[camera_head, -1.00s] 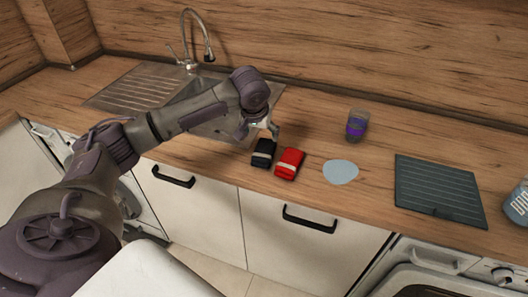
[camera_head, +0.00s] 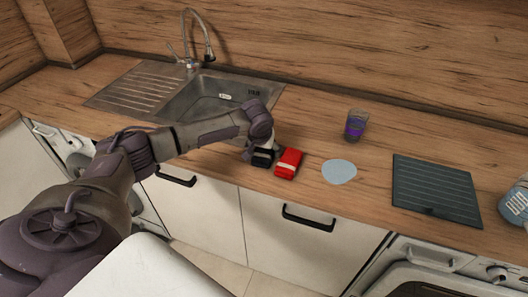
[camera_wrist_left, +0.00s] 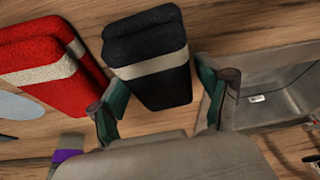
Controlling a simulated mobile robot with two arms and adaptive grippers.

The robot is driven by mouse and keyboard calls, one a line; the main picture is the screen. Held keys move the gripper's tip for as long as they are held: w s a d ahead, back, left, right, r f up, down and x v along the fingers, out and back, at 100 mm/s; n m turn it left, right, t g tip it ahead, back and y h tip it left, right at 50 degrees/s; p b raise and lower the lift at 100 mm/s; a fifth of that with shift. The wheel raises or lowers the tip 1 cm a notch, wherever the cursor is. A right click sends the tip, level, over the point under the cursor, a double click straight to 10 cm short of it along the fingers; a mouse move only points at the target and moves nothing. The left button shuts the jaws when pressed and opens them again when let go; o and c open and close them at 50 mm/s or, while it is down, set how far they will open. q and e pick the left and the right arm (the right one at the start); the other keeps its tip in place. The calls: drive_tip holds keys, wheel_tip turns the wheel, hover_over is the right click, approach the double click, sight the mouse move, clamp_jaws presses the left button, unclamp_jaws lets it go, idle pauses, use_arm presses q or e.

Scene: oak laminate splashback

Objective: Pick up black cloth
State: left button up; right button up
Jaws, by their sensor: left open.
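The black cloth (camera_wrist_left: 148,40) is a folded dark block with a pale band, lying on the wooden counter. In the left wrist view it lies between the two open fingers of my left gripper (camera_wrist_left: 160,108), with a finger near each side. In the head view my left gripper (camera_head: 262,152) is low over the black cloth (camera_head: 262,161) and hides much of it. I cannot tell whether the fingers touch the cloth. My right gripper is not in view.
A folded red cloth (camera_head: 289,162) with a pale band lies close beside the black one. A light blue disc (camera_head: 340,171), a glass with purple (camera_head: 355,124) and a dark ribbed mat (camera_head: 436,190) are further right. The sink (camera_head: 222,96) is behind.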

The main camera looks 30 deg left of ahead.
use_arm(q)
drive_tip(key=shift+f, duration=0.15)
idle(0.3)
drive_tip(key=shift+f+p, duration=0.1)
drive_tip(key=shift+p, duration=0.2)
drive_tip(key=c, duration=0.9)
